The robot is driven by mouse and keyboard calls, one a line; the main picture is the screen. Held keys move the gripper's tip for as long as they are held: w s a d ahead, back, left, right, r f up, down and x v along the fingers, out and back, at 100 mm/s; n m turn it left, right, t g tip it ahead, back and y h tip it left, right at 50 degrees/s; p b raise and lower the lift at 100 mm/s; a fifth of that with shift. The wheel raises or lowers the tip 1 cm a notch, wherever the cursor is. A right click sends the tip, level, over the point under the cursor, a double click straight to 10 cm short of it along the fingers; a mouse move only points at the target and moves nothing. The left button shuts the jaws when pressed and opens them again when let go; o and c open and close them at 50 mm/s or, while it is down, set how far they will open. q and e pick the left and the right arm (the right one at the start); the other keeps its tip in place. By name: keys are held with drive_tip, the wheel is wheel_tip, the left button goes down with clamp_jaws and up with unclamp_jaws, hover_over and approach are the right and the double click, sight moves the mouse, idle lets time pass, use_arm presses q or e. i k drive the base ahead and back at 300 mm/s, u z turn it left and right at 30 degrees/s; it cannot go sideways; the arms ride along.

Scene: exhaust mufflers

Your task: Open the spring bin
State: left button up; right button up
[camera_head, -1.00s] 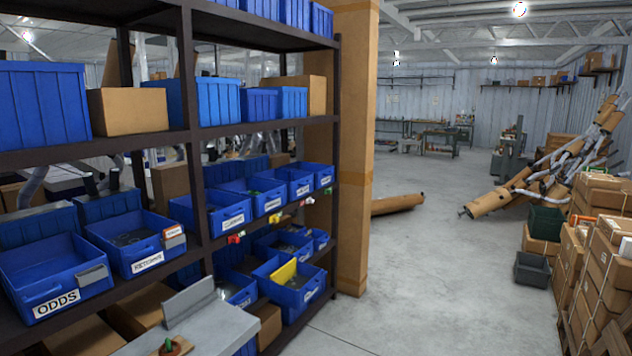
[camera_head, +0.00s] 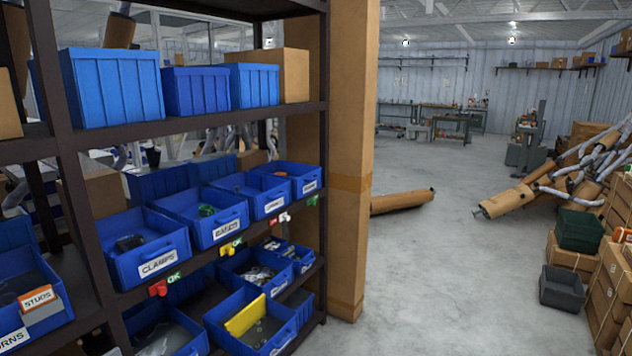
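Open-topped blue bins with white labels stand in a row on the middle shelf of a dark rack. The clamps bin (camera_head: 145,250) is nearest, then a second bin (camera_head: 205,218) with something green inside, a third bin (camera_head: 255,194) and a fourth bin (camera_head: 292,178). The labels beyond the clamps bin are too small to read surely, so I cannot tell which is the spring bin. Red, green, yellow and white tags hang along the shelf edge below them. Neither of my grippers is in view.
A lower bin (camera_head: 258,325) holds a yellow divider. Closed-front blue boxes (camera_head: 110,88) fill the shelf above. A cardboard-coloured post (camera_head: 350,170) stands at the rack's end. Open floor (camera_head: 450,270) lies to the right, with a dark grey crate (camera_head: 562,288) and stacked cartons beyond.

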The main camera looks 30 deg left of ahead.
sight(266, 195)
drive_tip(key=u, duration=0.65)
drive_tip(key=i, duration=1.65)
drive_tip(key=u, duration=0.95)
